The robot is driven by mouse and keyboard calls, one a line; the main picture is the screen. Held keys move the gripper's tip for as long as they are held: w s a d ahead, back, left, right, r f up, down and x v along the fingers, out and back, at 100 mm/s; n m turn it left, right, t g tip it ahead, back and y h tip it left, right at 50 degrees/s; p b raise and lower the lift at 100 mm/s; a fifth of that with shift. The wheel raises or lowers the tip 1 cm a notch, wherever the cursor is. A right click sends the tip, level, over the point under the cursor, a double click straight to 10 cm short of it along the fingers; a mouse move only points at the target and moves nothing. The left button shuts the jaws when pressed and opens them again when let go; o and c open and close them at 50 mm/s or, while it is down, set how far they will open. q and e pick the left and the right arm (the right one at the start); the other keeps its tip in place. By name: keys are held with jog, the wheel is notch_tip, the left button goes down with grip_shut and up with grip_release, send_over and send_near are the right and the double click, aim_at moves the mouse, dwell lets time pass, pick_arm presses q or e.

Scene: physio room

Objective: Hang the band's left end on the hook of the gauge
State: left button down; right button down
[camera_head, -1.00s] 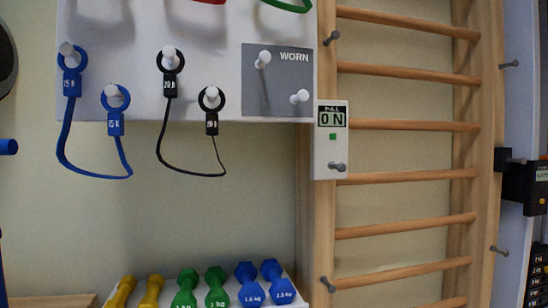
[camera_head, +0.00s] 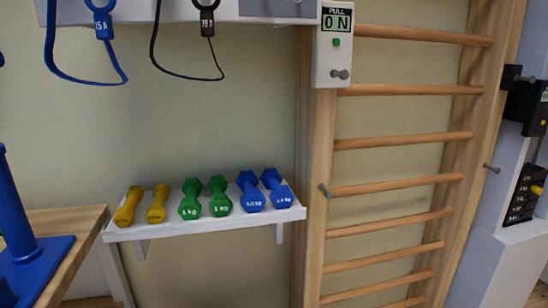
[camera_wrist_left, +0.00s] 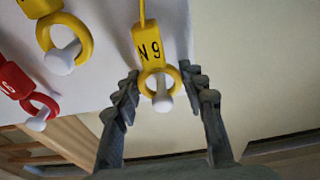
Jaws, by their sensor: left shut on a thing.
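The gauge (camera_head: 320,72) is a white box on the wall-bar upright in the head view, its display reading 0 N. Its grey hook (camera_head: 340,74) sticks out at its lower part, with nothing on it. In the wrist view a yellow band end (camera_wrist_left: 148,45) with an upside-down label has its ring around a white peg (camera_wrist_left: 162,102). The gripper is outside the head view. My right gripper is in neither view.
A blue band (camera_head: 70,78) and a black band (camera_head: 175,70) hang from the board. A shelf (camera_head: 200,227) below holds several dumbbells. A wooden table (camera_head: 70,220) with a blue stand (camera_head: 18,230) is at left. A red band end (camera_wrist_left: 35,98) hangs nearby.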

pick_arm(q)
jog(key=shift+r, duration=0.3)
jog(key=shift+r, duration=0.2)
dwell(0.6)
jog(key=shift+s, duration=0.15)
jog(key=shift+s+d, duration=0.15)
jog(key=shift+s, duration=0.3)
jog(key=shift+r+b+v, duration=0.1)
jog(key=shift+b+v, duration=0.25)
jog(key=shift+v, duration=0.45)
jog(key=shift+r+b+v, duration=0.15)
jog(key=shift+b+v, duration=0.2)
jog(key=shift+v, duration=0.5)
jog(key=v, duration=0.3)
jog(key=shift+r+b, duration=0.2)
jog(key=shift+b, duration=0.15)
